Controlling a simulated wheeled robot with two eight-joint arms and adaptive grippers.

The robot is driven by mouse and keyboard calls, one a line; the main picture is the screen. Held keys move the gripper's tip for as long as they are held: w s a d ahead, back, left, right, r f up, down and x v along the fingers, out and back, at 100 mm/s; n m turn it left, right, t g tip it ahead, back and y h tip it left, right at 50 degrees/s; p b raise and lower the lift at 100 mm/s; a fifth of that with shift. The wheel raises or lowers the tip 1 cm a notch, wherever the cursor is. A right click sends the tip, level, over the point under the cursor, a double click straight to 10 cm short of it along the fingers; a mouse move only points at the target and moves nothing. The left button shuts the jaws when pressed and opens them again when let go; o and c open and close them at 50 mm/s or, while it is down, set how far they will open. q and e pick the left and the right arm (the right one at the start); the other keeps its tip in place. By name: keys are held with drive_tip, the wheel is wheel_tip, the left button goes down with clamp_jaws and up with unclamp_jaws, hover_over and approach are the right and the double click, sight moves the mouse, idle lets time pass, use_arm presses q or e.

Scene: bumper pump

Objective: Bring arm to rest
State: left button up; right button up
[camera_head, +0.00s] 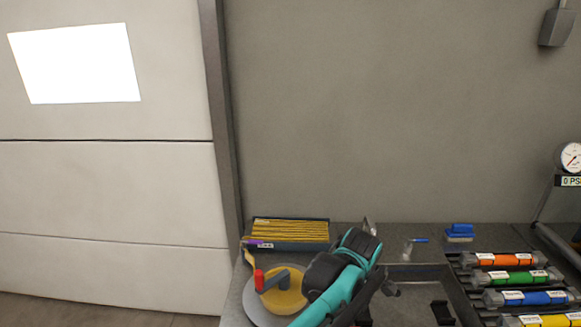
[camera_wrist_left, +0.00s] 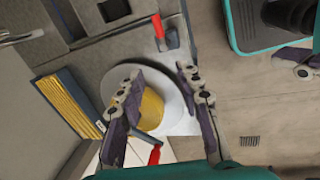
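My left gripper (camera_wrist_left: 158,73) is open in the left wrist view, with its two fingers apart and nothing between their tips. Below it is a round grey disc (camera_wrist_left: 112,82) with a yellow cylinder (camera_wrist_left: 151,112) on it. A red-tipped crank handle (camera_wrist_left: 156,154) shows at the bottom of that view. In the head view, the disc (camera_head: 256,308), yellow cylinder (camera_head: 288,301) and red handle (camera_head: 259,281) are at the bench's left end. My teal and black arm (camera_head: 345,277) partly covers them.
A blue box with yellow strips (camera_head: 290,231) lies behind the disc. Coloured cylinders, including an orange one (camera_head: 500,259) and a green one (camera_head: 512,279), lie at right. A pressure gauge (camera_head: 570,157) stands far right. A red-handled part (camera_wrist_left: 158,27) shows beyond the disc.

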use_arm(q)
drive_tip(key=s+a+m+t+b, duration=0.1)
drive_tip(key=s+a+m, duration=0.25)
drive_tip(key=a, duration=0.55)
drive_tip(key=s+a+r+m+t, duration=0.15)
drive_tip(key=a+m, duration=0.25)
drive_tip(key=a, duration=0.5)
drive_tip(key=s+a+m+t+b, duration=0.1)
drive_tip(key=s+a+m, duration=0.2)
drive_tip(key=a, duration=0.6)
drive_tip(key=s+a+f+m+t, duration=0.1)
drive_tip(key=s+a+f+m, duration=0.3)
drive_tip(key=a, duration=0.3)
drive_tip(key=shift+s+a+f+m, duration=0.3)
drive_tip(key=shift+s+m, duration=0.35)
drive_tip(key=shift+s, duration=0.15)
use_arm(e)
wheel_tip(320, 180, down, 2)
drive_tip(key=shift+a+f, duration=0.15)
drive_tip(key=shift+f, duration=0.1)
drive_tip(key=shift+o, duration=0.5)
